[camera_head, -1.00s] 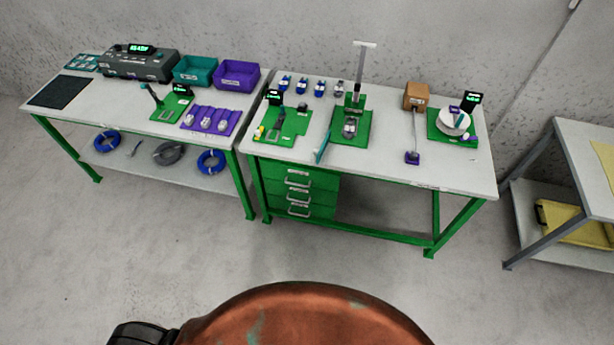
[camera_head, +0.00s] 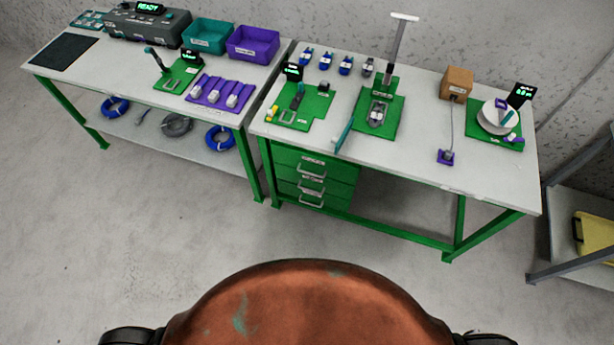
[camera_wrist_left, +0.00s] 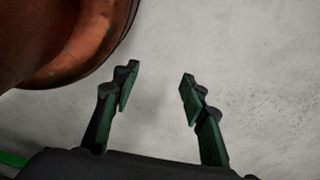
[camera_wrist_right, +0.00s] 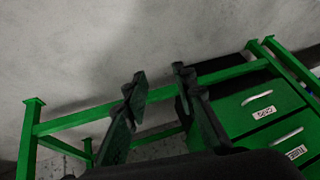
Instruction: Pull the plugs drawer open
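A stack of green drawers (camera_head: 340,171) with pale bar handles and small white labels hangs under the left end of the right-hand bench. The drawers look shut. The labels are too small in the head view to tell which is the plugs drawer. My right gripper (camera_wrist_right: 160,77) is open and empty, apart from the handles. My left gripper (camera_wrist_left: 157,78) is open and empty above bare floor. Neither gripper shows in the head view.
The right bench (camera_head: 420,158) carries green fixtures, blue connectors and a brown box (camera_head: 456,82). The left bench (camera_head: 120,82) has bins above and cable coils below. A grey shelf with a yellow tray (camera_head: 594,236) stands at right. Floor before the drawers is clear.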

